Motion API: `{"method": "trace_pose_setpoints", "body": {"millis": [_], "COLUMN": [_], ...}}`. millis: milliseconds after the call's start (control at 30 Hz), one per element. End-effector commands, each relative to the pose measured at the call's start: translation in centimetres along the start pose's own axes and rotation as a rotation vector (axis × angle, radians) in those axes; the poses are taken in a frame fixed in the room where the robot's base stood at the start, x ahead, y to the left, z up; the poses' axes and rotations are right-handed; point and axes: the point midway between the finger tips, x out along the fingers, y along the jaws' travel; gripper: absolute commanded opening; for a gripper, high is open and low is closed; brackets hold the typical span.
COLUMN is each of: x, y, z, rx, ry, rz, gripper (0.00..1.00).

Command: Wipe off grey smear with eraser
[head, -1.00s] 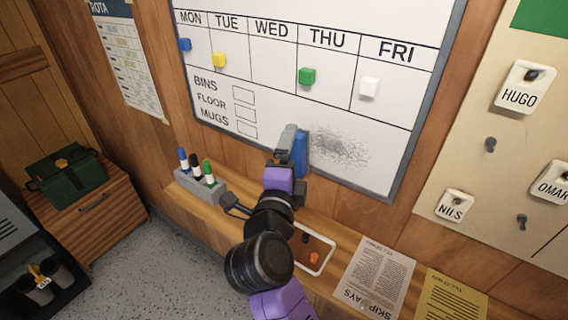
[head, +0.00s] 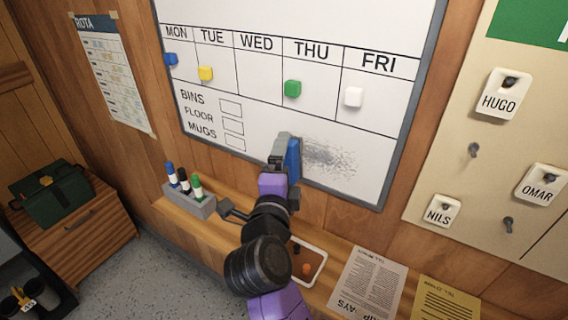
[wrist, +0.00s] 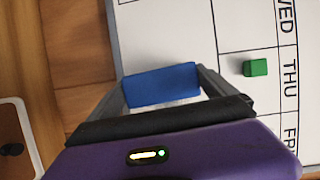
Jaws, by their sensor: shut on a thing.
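The blue eraser (head: 293,160) is held in my gripper (head: 283,152) at the lower part of the whiteboard (head: 225,85). My gripper is shut on it, and the wrist view shows the blue eraser (wrist: 162,84) between the two fingers. The grey smear (head: 332,158) is a speckled patch on the board below the THU and FRI columns. The eraser is at the smear's left edge and may hide part of it. I cannot tell for certain whether the eraser touches the board.
Colored magnets sit on the board, including a green one (head: 292,88) and a white one (head: 353,97). A pen holder (head: 188,199) and a small tray (head: 318,278) stand on the ledge below. A tag board with HUGO (head: 503,95) is at the right.

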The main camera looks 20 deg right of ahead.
Motion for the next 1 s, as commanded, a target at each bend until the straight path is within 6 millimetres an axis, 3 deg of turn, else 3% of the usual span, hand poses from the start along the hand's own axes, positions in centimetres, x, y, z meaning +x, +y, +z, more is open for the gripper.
{"method": "trace_pose_setpoints", "body": {"millis": [1000], "x": [1.6], "y": [0.0], "z": [-0.7], "rx": [-0.001], "ry": [0.0], "rz": [0.0], "gripper": [0.63]}}
